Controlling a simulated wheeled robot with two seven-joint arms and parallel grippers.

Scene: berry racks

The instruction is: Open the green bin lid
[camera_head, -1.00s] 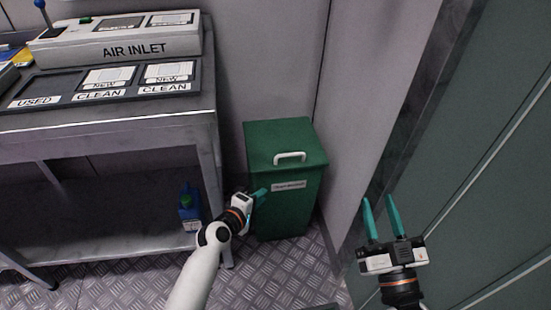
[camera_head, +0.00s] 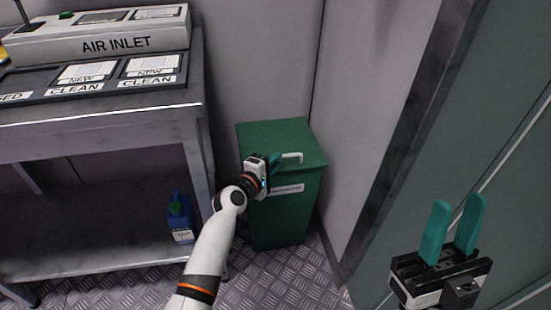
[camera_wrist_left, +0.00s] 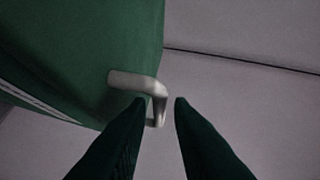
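The green bin (camera_head: 285,215) stands on the floor against the back wall, its lid (camera_head: 268,136) closed. A pale handle (camera_head: 292,157) sits on the lid. My left gripper (camera_head: 276,163) is at the left end of the handle, over the lid's front. In the left wrist view the handle (camera_wrist_left: 140,82) shows just ahead of the two green fingers (camera_wrist_left: 160,102), which are apart, with the handle's bent end near the gap between them. I cannot tell whether they touch it. My right gripper (camera_head: 454,228) is raised at the lower right, fingers apart and empty.
A grey metal table (camera_head: 100,125) with an air inlet unit (camera_head: 110,40) stands left of the bin. A blue bottle (camera_head: 180,218) is on its lower shelf. A wall and dark green door panel (camera_head: 500,120) are at the right.

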